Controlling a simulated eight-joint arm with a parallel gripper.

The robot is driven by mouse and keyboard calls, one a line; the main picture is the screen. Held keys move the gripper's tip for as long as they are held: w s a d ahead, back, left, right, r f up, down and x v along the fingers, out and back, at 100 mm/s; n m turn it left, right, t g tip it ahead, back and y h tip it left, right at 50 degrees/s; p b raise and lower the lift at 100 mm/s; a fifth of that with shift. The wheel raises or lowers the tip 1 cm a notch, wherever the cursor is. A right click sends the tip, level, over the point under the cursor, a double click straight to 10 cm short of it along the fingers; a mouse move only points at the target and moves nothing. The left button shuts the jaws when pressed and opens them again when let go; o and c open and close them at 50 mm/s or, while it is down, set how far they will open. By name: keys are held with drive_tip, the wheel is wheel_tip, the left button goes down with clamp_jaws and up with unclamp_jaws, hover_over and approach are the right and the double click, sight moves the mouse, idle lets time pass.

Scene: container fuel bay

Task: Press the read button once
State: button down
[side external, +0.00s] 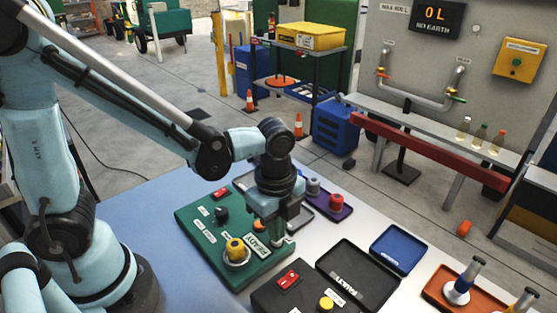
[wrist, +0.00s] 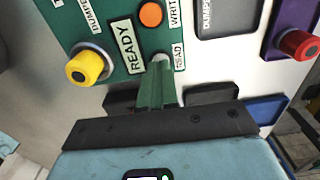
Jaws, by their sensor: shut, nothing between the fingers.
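The green control panel (side external: 200,240) lies on the table; it also shows in the wrist view (wrist: 107,22). It carries a READY plate (wrist: 126,46), an orange button (wrist: 151,14) beside the WRITE label (wrist: 173,12), and a READ label (wrist: 179,56). My gripper (wrist: 160,62) is shut and empty, its fingertips just left of the READ label, below the orange button. In the side view my gripper (side external: 279,239) points down at the panel's right end.
A yellow knob (wrist: 87,67) stands on the panel left of the READY plate. A purple tray (side external: 334,213) with a red knob (wrist: 298,43) is behind the gripper. Black box (side external: 270,299), blue tray (side external: 398,248) and red-orange tray (side external: 437,291) lie to the right.

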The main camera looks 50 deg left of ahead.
drive_tip(key=shift+f, duration=0.25)
drive_tip(key=shift+f, duration=0.95)
wheel_tip(320, 180, up, 14)
drive_tip(key=shift+r, duration=0.25)
idle(0.6)
idle(0.5)
drive_tip(key=a+f+n+t, duration=0.2)
drive_tip(key=a+n+t, duration=0.5)
drive_tip(key=n, duration=1.1)
drive_tip(key=a, duration=0.3)
drive_tip(key=shift+s+f, duration=0.2)
drive_tip(key=shift+s, duration=0.05)
